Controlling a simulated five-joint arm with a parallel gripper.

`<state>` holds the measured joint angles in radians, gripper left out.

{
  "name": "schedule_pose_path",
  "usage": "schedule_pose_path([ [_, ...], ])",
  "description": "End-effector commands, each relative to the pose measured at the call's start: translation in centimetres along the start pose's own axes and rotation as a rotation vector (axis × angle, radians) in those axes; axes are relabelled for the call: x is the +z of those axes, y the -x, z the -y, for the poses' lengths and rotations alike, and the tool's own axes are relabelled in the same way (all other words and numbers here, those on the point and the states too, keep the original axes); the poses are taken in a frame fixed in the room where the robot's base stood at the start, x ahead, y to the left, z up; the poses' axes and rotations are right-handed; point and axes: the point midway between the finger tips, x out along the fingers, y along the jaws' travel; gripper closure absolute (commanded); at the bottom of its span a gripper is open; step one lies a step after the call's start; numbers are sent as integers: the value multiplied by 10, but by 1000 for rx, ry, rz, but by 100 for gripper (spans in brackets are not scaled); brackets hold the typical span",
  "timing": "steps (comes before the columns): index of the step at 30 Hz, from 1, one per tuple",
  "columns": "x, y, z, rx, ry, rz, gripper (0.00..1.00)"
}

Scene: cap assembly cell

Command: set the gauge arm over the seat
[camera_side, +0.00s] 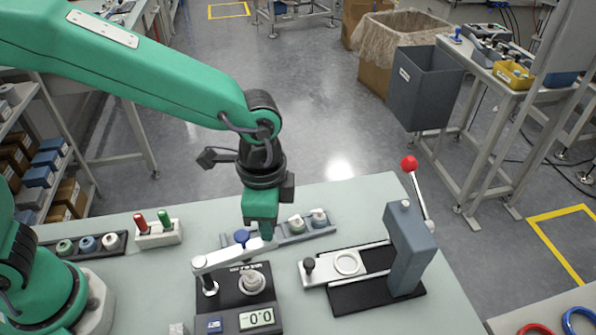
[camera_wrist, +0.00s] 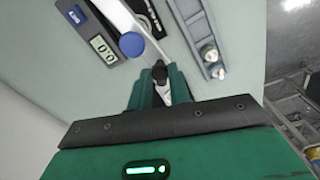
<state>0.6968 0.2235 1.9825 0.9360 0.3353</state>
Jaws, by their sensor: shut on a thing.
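The gauge (camera_side: 235,295) is a dark base on the bench with a digital display (camera_side: 256,318) reading 0.0. Its pale gauge arm (camera_side: 222,256) runs from a pivot post at the left toward my gripper (camera_side: 262,232) and carries a blue knob (camera_side: 242,237). The round metal seat (camera_side: 252,281) stands on the base, in front of the arm's line in the side view. My gripper is shut on the gauge arm's outer end. In the wrist view, the fingers (camera_wrist: 161,76) close at the end of the pale gauge arm (camera_wrist: 148,38), beside the blue knob (camera_wrist: 131,45).
A lever press (camera_side: 408,250) with a red ball handle and a slide plate stands to the right. A grey rail (camera_side: 305,230) with small metal parts lies just behind my gripper. A rack of coloured caps (camera_side: 88,245) and a red-and-green handled block (camera_side: 158,233) stand at the left.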

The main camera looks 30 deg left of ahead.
Motion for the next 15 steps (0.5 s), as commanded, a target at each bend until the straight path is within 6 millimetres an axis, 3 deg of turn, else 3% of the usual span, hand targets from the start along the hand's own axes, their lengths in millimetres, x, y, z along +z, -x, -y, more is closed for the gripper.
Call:
schedule_pose_path([
  [6, -7, 1, -16, -1, -138, -3, 100],
  [15, -10, 2, -25, -1, -215, -3, 100],
])
